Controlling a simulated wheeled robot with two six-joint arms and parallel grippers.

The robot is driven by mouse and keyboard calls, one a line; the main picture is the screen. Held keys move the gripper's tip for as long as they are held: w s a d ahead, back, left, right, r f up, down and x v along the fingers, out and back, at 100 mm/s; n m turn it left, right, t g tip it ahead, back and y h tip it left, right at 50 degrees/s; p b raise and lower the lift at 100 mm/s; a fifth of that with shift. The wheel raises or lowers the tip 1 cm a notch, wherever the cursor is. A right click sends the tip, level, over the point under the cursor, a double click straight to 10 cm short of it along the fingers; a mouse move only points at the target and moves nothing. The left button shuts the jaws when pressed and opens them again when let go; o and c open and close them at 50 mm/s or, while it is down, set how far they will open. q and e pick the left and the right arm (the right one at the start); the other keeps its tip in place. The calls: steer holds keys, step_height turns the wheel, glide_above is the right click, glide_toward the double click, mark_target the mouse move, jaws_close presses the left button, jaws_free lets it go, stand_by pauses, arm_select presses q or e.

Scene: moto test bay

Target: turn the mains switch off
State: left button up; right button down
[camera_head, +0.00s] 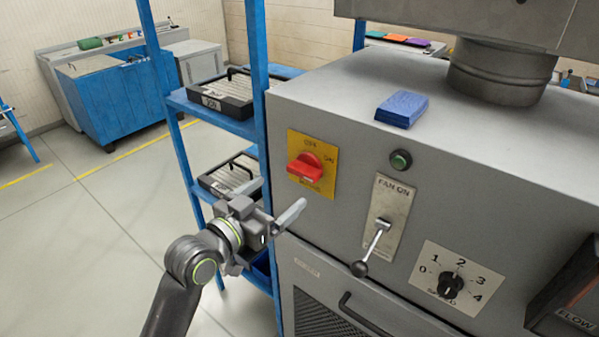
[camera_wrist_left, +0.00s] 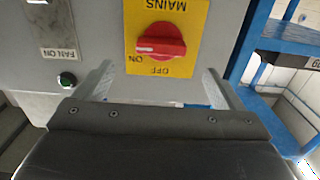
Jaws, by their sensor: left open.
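The mains switch is a red rotary knob (camera_head: 306,167) on a yellow plate (camera_head: 326,185) on the grey cabinet's front. In the head view the plate reads OFF at the top and ON at the right. The wrist view shows the knob (camera_wrist_left: 161,42) upside down, lying level, with a pale mark at its end toward ON. My left gripper (camera_head: 277,198) is open and empty, below and in front of the switch. In the wrist view its two fingers (camera_wrist_left: 158,84) stand apart, with the yellow plate (camera_wrist_left: 186,68) between and beyond them. My right gripper is not in view.
A green button (camera_head: 400,160), a FAN ON lever (camera_head: 378,237) and a numbered dial (camera_head: 451,285) sit right of the switch. A blue block (camera_head: 402,108) lies on the cabinet (camera_head: 345,90). A blue shelf rack (camera_head: 213,113) with trays stands close at left.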

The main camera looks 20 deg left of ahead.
mark_target(300, 175)
arm_select(q)
steer(key=p+x, duration=0.2)
steer(key=x, duration=0.5)
steer(key=shift+w, duration=0.35)
steer(key=shift+w+d, duration=0.15)
steer(key=shift+w, duration=0.15)
steer(key=c, duration=0.9)
steer(key=shift+c, duration=0.4)
